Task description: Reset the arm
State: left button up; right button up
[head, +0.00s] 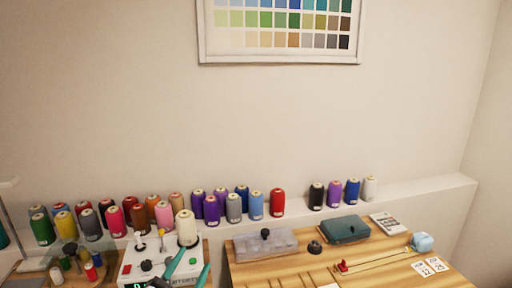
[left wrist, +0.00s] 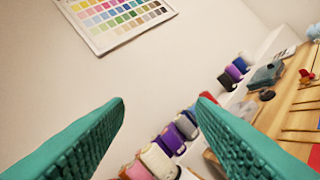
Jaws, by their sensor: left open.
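My left gripper (head: 188,262) shows at the bottom of the head view, its teal fingers in front of the white machine with thread cones. In the left wrist view the two teal ribbed fingers (left wrist: 160,100) stand wide apart with nothing between them. Behind them are the wall and, lower down, the row of thread spools. My right gripper is not in either view.
Several thread spools (head: 211,210) stand along a white ledge (head: 440,190). The white machine (head: 130,270) is at lower left. A wooden table (head: 300,270) holds a clear box (head: 266,246), a teal case (head: 343,230) and a calculator (head: 389,223). A colour chart (head: 280,58) hangs on the wall.

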pick_arm(q)
jog(key=s+a+f+n+g+y, duration=0.3)
jog(key=s+a+f+n+g, duration=0.1)
jog(key=f, duration=0.4)
jog(key=s+a+f+n+g+y, duration=0.3)
jog(key=s+f+n+g, duration=0.15)
jog(key=f, duration=0.25)
jog(key=s+f+n+g, duration=0.1)
jog(key=s+f+g, duration=0.3)
jog(key=s, duration=0.4)
jog(key=s+f+g, duration=0.4)
jog(key=s+f, duration=0.1)
jog(key=s, duration=0.4)
notch_tip(320, 180, down, 27)
jog(key=s+g, duration=0.1)
jog(key=s, duration=0.1)
jog(key=s+a+f+g, duration=0.1)
jog(key=s+a+f, duration=0.2)
jog(key=s+f, duration=1.2)
jog(key=shift+s, duration=0.5)
